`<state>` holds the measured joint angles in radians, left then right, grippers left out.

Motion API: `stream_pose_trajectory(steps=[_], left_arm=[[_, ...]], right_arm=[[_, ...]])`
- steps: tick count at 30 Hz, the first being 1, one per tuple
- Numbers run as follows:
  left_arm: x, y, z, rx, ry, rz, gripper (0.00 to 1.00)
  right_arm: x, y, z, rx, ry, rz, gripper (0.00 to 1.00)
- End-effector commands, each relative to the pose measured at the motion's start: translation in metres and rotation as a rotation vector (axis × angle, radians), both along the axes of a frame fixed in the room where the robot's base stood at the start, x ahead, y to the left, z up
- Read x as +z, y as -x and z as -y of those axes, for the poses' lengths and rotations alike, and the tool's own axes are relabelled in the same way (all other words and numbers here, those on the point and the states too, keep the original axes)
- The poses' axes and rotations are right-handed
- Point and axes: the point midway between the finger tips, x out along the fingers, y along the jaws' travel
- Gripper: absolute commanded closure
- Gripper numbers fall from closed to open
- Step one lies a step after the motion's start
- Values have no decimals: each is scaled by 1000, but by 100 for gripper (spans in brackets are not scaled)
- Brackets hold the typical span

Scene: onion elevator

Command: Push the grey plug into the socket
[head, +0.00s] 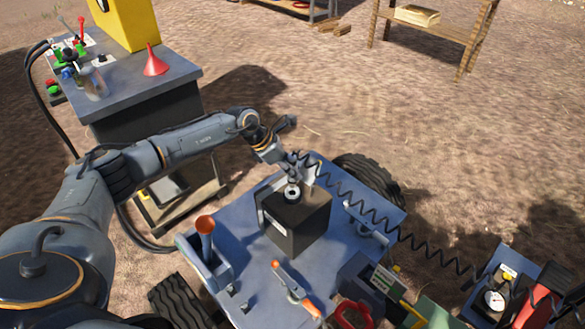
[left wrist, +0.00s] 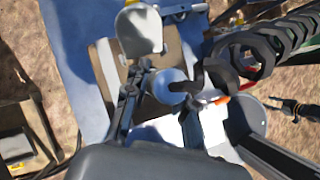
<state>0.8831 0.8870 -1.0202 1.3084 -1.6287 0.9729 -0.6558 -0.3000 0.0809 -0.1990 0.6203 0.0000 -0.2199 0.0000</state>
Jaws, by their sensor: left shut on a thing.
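My left gripper (head: 291,172) is above the dark box (head: 312,222) on the blue deck, shut on the grey plug. In the left wrist view the plug's round blue-grey end (left wrist: 172,86) shows between the fingers (left wrist: 165,97). A black coiled cable (head: 375,212) runs from the gripper area to the right; its coils also show large in the left wrist view (left wrist: 250,48). A round fitting (head: 292,192), which looks like the socket, is on the box top right under the gripper. I cannot tell whether the plug touches it.
A gauge unit (head: 494,298) is at the lower right.

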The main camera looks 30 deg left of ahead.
Motion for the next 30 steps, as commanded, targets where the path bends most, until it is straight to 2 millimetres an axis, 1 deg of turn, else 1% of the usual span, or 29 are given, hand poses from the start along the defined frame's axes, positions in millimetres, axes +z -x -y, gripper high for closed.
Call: stream_pose_trajectory(steps=[9, 30], left_arm=[[-9, 0, 0, 0, 1, 1, 100], [-26, 0, 0, 0, 1, 1, 100]], right_arm=[[-8, 0, -3, -1, -3, 0, 57], [-22, 0, -3, 0, -3, 0, 57]])
